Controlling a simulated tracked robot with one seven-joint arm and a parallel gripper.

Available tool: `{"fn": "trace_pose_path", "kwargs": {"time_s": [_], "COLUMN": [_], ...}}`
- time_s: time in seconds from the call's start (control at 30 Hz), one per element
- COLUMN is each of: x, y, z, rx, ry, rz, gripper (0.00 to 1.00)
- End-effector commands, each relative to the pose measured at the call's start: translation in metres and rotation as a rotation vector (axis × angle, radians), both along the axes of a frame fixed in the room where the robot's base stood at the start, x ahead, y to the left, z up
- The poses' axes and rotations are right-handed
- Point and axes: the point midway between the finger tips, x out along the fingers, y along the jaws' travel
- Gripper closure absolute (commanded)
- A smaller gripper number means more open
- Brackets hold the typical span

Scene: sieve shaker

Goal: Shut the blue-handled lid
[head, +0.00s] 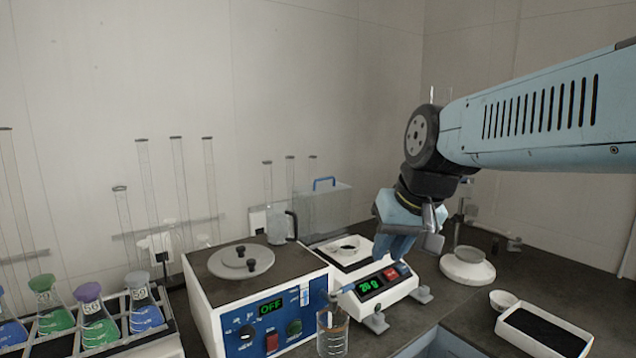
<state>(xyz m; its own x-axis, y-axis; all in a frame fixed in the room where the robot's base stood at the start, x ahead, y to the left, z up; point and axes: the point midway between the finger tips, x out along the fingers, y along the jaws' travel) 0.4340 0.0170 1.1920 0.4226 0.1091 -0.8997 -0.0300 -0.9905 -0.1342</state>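The blue-handled lid (328,209) is a clear panel that stands raised behind the white scale (381,286). Its blue handle (324,180) is at its top edge. The scale has a green readout, a red button and a white top with a round dark-rimmed opening. My gripper (392,247) points down above the right side of the scale, to the right of the lid and lower than its handle. It appears apart from the lid. The fingers are seen from an angle that does not show whether a gap is between them.
A white and blue device (262,295) reading OFF stands left of the scale, with a glass beaker (332,332) in front. A rack of coloured flasks (90,320) is at the far left. A white stand (467,267) and a dark-topped tray (543,330) are at the right.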

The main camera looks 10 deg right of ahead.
Motion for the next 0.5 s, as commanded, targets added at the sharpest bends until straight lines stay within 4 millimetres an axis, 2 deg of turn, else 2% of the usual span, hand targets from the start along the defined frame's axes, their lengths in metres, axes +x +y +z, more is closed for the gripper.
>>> {"fn": "trace_pose_path", "kwargs": {"time_s": [0.03, 0.3, 0.5], "x": [0.015, 0.09, 0.152], "y": [0.004, 0.021, 0.025], "z": [0.003, 0.021, 0.03], "rx": [0.037, 0.245, 0.404], "ry": [0.017, 0.074, 0.098], "rz": [-0.009, -0.05, -0.083], "gripper": [0.77, 0.77, 0.77]}}
